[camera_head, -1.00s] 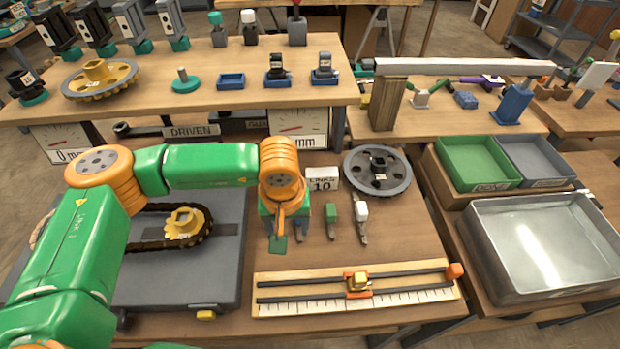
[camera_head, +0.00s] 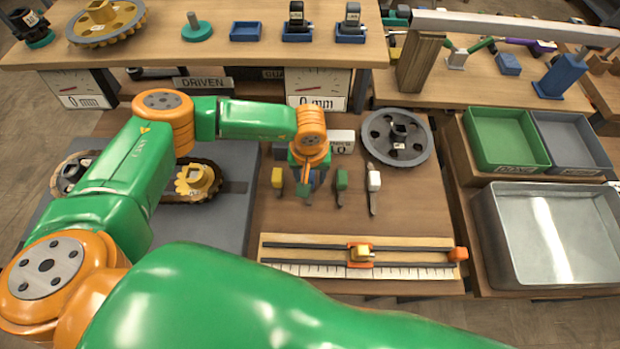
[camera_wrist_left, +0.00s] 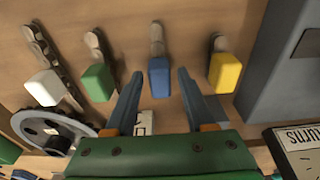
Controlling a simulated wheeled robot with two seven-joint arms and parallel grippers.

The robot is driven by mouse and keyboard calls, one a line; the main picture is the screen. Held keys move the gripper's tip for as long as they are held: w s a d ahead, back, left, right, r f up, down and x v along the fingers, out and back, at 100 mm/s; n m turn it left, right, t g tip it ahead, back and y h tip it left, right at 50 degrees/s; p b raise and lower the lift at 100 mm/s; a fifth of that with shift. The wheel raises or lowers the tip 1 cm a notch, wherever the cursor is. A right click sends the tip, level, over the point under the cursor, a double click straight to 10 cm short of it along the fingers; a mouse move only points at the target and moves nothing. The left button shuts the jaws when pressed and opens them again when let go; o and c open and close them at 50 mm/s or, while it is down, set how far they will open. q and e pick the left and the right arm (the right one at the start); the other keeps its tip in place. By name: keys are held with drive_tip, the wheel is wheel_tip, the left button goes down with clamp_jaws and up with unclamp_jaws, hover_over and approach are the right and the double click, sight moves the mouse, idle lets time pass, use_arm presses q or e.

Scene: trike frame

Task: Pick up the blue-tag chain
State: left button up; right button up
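The blue-tag chain (camera_wrist_left: 158,75) lies on the wooden bench in the left wrist view, its blue tag toward my gripper and its links pointing away. My left gripper (camera_wrist_left: 160,90) is open, its two fingers on either side of the blue tag with gaps showing. Whether the fingers are at tag height I cannot tell. In the head view my left gripper (camera_head: 309,190) points down over the row of chains and mostly hides the blue one. The yellow-tag chain (camera_head: 277,179) is left of it; the green-tag (camera_head: 341,181) and white-tag (camera_head: 374,182) chains are right. My right gripper is out of view.
A dark chainring (camera_head: 397,138) lies behind the white-tag chain. A slide gauge (camera_head: 360,257) lies in front of the chains. A grey plate (camera_head: 230,165) with a chain-wrapped gold sprocket (camera_head: 196,182) is on the left. A metal tray (camera_head: 545,238) is on the right.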

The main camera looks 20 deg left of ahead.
use_arm(q)
clamp_jaws()
